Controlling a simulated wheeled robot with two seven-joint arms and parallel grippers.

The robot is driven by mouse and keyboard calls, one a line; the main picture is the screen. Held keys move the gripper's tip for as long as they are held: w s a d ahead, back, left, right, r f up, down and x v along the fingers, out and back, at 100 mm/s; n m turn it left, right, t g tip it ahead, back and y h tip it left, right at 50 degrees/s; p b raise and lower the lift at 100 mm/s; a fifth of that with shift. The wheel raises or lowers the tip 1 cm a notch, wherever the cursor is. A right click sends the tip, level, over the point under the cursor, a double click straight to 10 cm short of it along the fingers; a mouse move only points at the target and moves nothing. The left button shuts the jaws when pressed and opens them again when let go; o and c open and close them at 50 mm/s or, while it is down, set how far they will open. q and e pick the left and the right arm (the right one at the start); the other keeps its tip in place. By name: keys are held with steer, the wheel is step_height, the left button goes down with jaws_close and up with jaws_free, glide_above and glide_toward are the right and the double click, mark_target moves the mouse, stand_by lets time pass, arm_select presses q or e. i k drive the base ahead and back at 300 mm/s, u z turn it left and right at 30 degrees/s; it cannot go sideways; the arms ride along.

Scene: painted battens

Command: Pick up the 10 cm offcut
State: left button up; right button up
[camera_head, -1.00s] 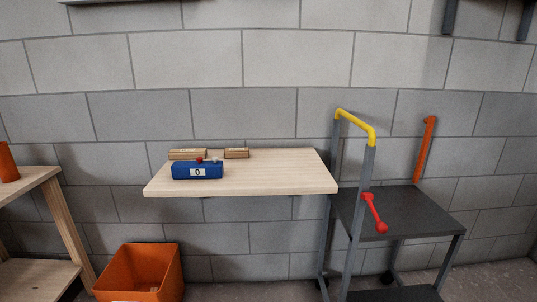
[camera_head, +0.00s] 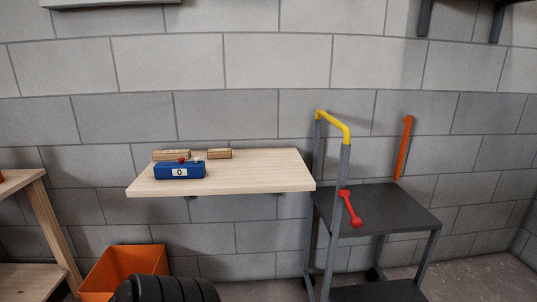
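Two short wooden pieces lie at the back of the wall-mounted wooden shelf (camera_head: 255,175). The longer wooden piece (camera_head: 165,154) is at the left, partly hidden behind a blue box. The shorter wooden piece (camera_head: 219,154) lies just right of it. I cannot read a length on either, so I cannot tell which is the 10 cm offcut. A black ribbed part, probably of my own arm, shows at the bottom edge. Neither gripper's fingers are in view.
The blue box (camera_head: 193,172) marked 0 has red and pale knobs on top. An orange bin (camera_head: 105,268) stands below. A dark grey cart (camera_head: 395,215) with a yellow handle (camera_head: 335,125) and red lever (camera_head: 351,208) stands right. The shelf's right half is clear.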

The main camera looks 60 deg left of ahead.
mark_target(213, 153)
steer(key=i, duration=1.65)
steer(key=u, duration=2.05)
